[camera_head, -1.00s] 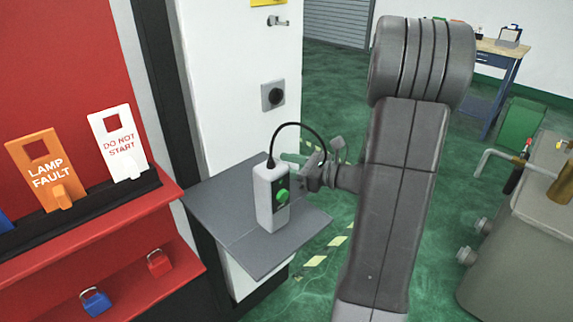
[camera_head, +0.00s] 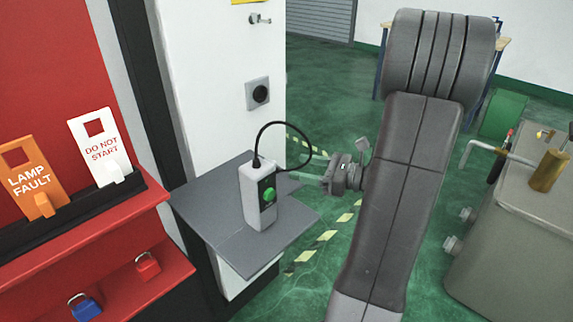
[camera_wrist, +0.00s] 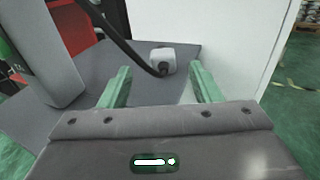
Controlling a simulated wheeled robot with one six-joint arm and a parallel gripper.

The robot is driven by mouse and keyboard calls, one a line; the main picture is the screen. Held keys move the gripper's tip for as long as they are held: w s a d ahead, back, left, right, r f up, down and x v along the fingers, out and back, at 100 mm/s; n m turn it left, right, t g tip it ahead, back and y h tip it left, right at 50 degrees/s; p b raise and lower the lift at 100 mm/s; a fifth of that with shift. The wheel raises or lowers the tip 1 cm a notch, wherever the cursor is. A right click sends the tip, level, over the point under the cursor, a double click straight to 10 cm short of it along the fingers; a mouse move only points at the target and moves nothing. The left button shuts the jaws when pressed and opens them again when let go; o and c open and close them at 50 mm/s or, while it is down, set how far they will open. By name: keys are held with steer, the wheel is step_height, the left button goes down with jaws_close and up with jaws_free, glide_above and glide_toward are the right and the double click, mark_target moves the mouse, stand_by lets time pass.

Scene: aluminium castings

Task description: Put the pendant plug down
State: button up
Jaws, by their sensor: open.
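The pendant (camera_head: 258,200) is an upright light grey box with a green button, standing on the grey shelf (camera_head: 225,235). A black cable (camera_head: 288,124) loops from its top down its right side. In the wrist view, the cable ends in the small pale grey pendant plug (camera_wrist: 163,59), which appears to rest on the shelf, near the white panel. The plug is hidden behind the pendant in the head view. My gripper (camera_wrist: 160,70) is open, its green fingers apart and the plug just beyond the gap between them. The pendant (camera_wrist: 50,50) stands left of the fingers.
A white panel with a round black socket (camera_head: 258,94) rises behind the shelf. A red board with tags (camera_head: 100,150) and padlocks (camera_head: 147,266) is at left. A grey machine (camera_head: 510,225) stands at right. Green floor lies between.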

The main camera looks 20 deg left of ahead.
steer(key=d, duration=0.3)
steer(key=shift+d+r, duration=0.1)
steer(key=shift+r, duration=0.05)
steer(key=a, duration=1.1)
steer(key=shift+f, duration=0.3)
steer(key=shift+a+f, duration=0.15)
steer(key=shift+a, duration=0.4)
